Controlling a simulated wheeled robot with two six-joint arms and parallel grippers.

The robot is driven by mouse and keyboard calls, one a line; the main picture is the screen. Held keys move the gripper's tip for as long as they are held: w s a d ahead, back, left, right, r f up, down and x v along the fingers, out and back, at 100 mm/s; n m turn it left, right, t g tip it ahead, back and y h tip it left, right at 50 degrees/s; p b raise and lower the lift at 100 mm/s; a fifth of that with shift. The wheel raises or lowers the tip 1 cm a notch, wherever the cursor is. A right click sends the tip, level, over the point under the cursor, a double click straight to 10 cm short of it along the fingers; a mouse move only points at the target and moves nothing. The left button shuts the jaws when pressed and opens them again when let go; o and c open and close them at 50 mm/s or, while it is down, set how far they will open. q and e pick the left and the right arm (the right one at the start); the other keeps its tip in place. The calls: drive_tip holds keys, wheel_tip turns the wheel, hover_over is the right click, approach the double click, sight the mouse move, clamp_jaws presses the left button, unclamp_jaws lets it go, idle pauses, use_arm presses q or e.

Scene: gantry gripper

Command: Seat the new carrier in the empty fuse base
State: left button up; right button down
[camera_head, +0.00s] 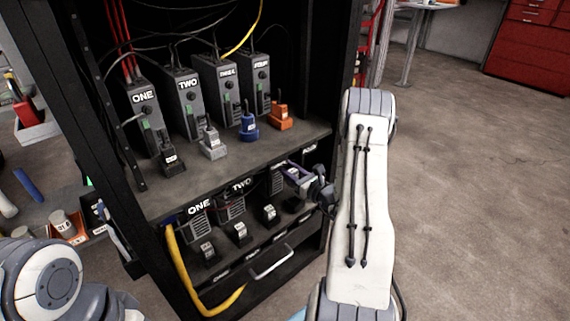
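On the cabinet's lower shelf, dark fuse blocks with pale labels stand in a row: the left one (207,252), a second (239,233) and a third (269,214). A darker base (293,204) at the right end shows no clear pale label and is partly shaded. My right gripper (297,176) reaches into this shelf from the right, above that end base. A small pale-labelled piece shows at its fingers; I cannot tell whether it is gripped. My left arm shows at the lower left, with its gripper out of frame.
The upper shelf (190,183) holds units marked ONE to FOUR, with black (170,158), grey (212,143), blue (249,128) and orange (279,117) plugs in front. A yellow cable (183,268) hangs at the lower left. Cabinet posts frame the opening.

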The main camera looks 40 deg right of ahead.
drive_tip(key=shift+s+d, duration=0.15)
drive_tip(key=shift+d, duration=0.2)
drive_tip(key=shift+f, duration=0.1)
drive_tip(key=b, duration=0.4)
hover_over(295, 203)
drive_tip(key=w, duration=0.3)
drive_tip(key=f, duration=0.5)
drive_tip(key=shift+s+a+f, duration=0.15)
drive_tip(key=shift+s+a, duration=0.1)
drive_tip(key=shift+a, duration=0.1)
drive_tip(key=shift+f, duration=0.15)
idle(0.7)
drive_tip(key=shift+f+b, duration=1.05)
drive_tip(key=shift+f, duration=0.6)
drive_tip(key=c, duration=0.5)
unclamp_jaws()
